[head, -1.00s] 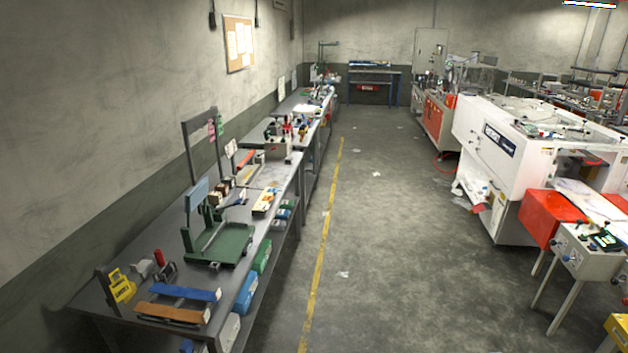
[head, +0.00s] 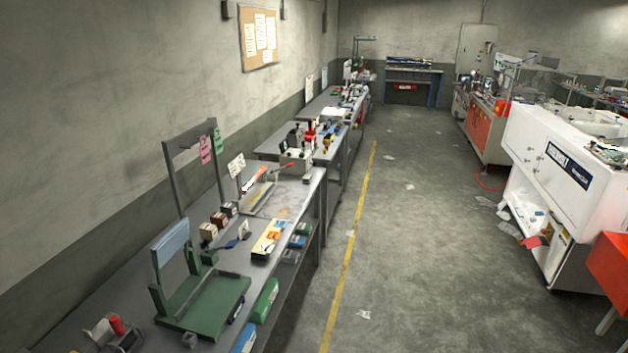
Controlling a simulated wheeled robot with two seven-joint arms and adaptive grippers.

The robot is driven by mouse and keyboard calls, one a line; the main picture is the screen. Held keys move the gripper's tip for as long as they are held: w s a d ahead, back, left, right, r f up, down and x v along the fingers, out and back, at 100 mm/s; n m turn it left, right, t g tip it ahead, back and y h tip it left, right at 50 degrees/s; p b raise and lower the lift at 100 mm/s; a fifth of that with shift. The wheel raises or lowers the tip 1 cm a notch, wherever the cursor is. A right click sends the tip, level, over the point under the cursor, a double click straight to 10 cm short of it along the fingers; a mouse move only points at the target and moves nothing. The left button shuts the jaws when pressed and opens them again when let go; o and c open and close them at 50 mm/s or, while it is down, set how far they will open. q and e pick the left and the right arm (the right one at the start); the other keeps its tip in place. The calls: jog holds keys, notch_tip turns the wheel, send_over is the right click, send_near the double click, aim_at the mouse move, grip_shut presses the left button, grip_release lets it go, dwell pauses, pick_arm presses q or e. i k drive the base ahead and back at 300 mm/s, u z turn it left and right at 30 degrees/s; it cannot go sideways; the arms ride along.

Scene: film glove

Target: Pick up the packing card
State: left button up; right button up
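I cannot tell which thing is the packing card. Several card-like things show in the head view: pink and green tags (head: 206,148) hanging from a dark upright frame (head: 190,138), and a white printed sheet (head: 236,165) standing behind the workbench. Papers are also pinned to a cork board (head: 260,38) on the wall. Neither of my grippers is in view.
A long grey workbench (head: 300,198) runs along the left wall, with a green fixture (head: 205,303) at its near end. A yellow floor line (head: 352,255) runs beside it. The aisle (head: 425,220) is mostly clear, with scraps. A white machine (head: 562,165) stands right.

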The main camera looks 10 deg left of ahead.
aim_at(245, 234)
jog(key=i, duration=3.3)
jog(key=u, duration=3.4)
